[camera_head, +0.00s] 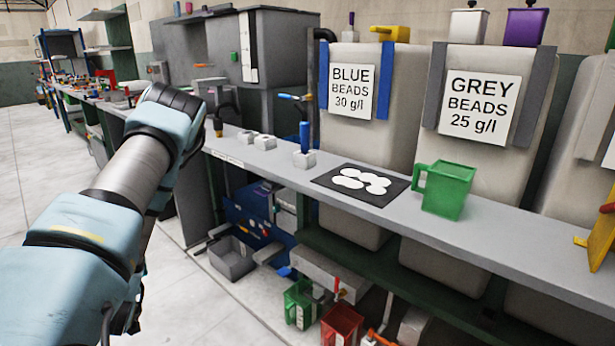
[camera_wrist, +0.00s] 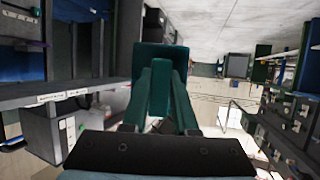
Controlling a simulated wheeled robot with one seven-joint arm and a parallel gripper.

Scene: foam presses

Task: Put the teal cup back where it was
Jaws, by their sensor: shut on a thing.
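The teal cup (camera_wrist: 161,54) shows dark teal at the top centre of the wrist view, between and beyond the two fingers of my gripper (camera_wrist: 163,72). My gripper is shut on it and holds it clear of the shelves. In the head view my arm reaches up toward the bench's far part; the gripper and the teal cup are hidden behind my own arm there.
A green cup (camera_head: 447,188) stands on the grey bench shelf beside a black mat (camera_head: 334,185) with white discs. Small white blocks (camera_head: 265,142) and a blue-handled tool (camera_head: 304,138) are farther left. Bead hoppers (camera_head: 480,100) stand behind. Open floor (camera_head: 30,190) lies left.

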